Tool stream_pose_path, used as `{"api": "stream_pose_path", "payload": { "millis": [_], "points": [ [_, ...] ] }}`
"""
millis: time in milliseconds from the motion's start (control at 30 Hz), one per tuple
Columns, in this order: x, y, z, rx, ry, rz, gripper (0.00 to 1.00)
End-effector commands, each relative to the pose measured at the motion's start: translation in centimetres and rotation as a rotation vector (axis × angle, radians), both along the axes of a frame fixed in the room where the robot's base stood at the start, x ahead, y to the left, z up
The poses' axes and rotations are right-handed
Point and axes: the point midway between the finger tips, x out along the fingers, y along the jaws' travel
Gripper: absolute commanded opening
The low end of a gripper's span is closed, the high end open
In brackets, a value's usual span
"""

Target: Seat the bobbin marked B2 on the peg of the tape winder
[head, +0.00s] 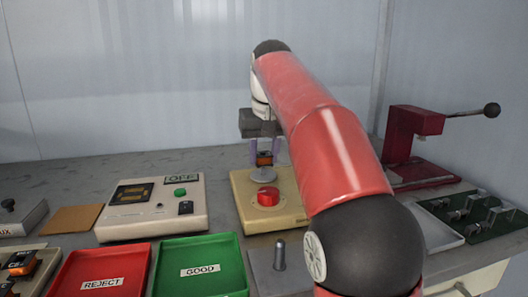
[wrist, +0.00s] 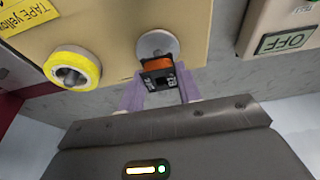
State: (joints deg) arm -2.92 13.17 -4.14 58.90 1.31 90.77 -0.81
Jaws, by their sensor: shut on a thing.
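The bobbin (wrist: 158,68), with orange winding and dark flanges, is between the purple fingers of my gripper (wrist: 158,90). Its flange marking is too small to read surely. In the head view the bobbin (head: 264,159) shows below my gripper (head: 265,150), which is shut on it. In the head view the bobbin is over this disc. The peg is mostly hidden, and I cannot tell whether the bobbin is around it.
A yellow tape roll (wrist: 72,70) sits on the winder. A tester marked OFF (head: 150,208) stands to its left. Red REJECT (head: 98,262) and green GOOD (head: 203,286) trays lie in front. More bobbins (head: 20,262) stand at far left. A dark red press (head: 414,145) stands at right.

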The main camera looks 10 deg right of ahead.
Motion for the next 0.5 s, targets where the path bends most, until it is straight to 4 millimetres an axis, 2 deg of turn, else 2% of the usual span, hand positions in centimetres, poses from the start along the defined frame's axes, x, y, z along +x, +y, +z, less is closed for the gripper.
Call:
{"api": "stream_pose_path", "payload": {
  "millis": [500],
  "points": [
    [0.0, 0.0, -1.1, 0.000, -0.001, 0.000, 0.11]
  ]
}}
